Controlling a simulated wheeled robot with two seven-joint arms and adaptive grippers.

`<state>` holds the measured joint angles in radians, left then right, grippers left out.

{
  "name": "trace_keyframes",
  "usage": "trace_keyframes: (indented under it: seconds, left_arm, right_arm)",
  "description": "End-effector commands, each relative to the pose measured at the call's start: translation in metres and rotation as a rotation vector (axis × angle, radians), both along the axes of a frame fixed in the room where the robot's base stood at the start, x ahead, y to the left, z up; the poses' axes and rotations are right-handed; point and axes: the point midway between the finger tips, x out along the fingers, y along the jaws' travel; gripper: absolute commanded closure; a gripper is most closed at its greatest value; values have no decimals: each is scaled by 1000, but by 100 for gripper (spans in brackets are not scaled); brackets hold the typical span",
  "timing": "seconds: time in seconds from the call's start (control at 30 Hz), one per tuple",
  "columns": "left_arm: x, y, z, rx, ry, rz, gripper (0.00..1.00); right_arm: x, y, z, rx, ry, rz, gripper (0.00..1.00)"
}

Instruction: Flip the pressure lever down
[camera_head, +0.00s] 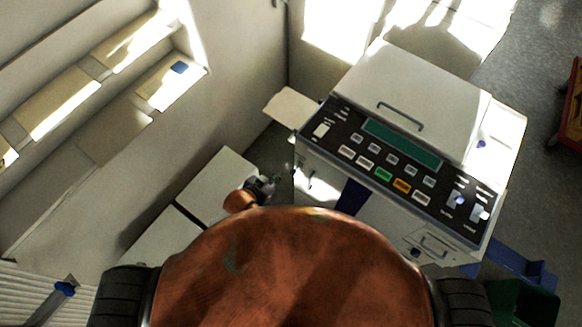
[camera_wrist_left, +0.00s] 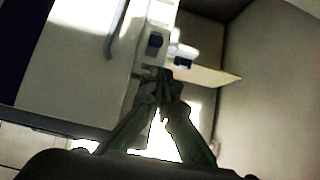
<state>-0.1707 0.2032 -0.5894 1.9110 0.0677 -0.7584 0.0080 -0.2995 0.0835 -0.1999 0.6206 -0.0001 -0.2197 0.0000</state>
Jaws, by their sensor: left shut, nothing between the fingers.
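A white printing machine (camera_head: 430,85) with a dark control panel (camera_head: 345,125) stands right of centre in the head view. My left gripper (camera_head: 270,183) is beside its left side, low near the front corner. In the left wrist view the gripper (camera_wrist_left: 163,82) has its fingertips together with nothing between them. A small white lever-like part with a dark blue end (camera_wrist_left: 183,61) is just beyond the fingertips; I cannot tell whether they touch. No lever shows clearly at the gripper in the head view. My right gripper is out of view.
A pale tray (camera_head: 290,107) juts from the machine's left side, above the gripper. A wall (camera_head: 240,85) stands to the left, leaving a narrow gap. Pale cabinet tops (camera_head: 217,182) lie below left.

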Motion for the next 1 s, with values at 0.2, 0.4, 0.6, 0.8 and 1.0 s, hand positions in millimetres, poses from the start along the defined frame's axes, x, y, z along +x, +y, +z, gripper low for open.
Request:
trace_keyframes:
  seconds: [0.2, 0.4, 0.6, 0.8, 1.0]
  left_arm:
    - [0, -15, 40, -21, -33, -28, 100]
    - [0, -15, 40, -22, -33, -28, 100]
    - [3, -16, 38, -22, -35, -27, 100]
    - [20, -28, 23, -22, -33, -28, 100]
    - [48, -47, -2, -23, -34, -27, 100]
  right_arm:
    - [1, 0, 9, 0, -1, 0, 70]
    - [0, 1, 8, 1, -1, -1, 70]
    - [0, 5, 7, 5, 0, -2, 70]
    - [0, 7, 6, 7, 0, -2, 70]
    - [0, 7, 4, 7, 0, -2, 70]
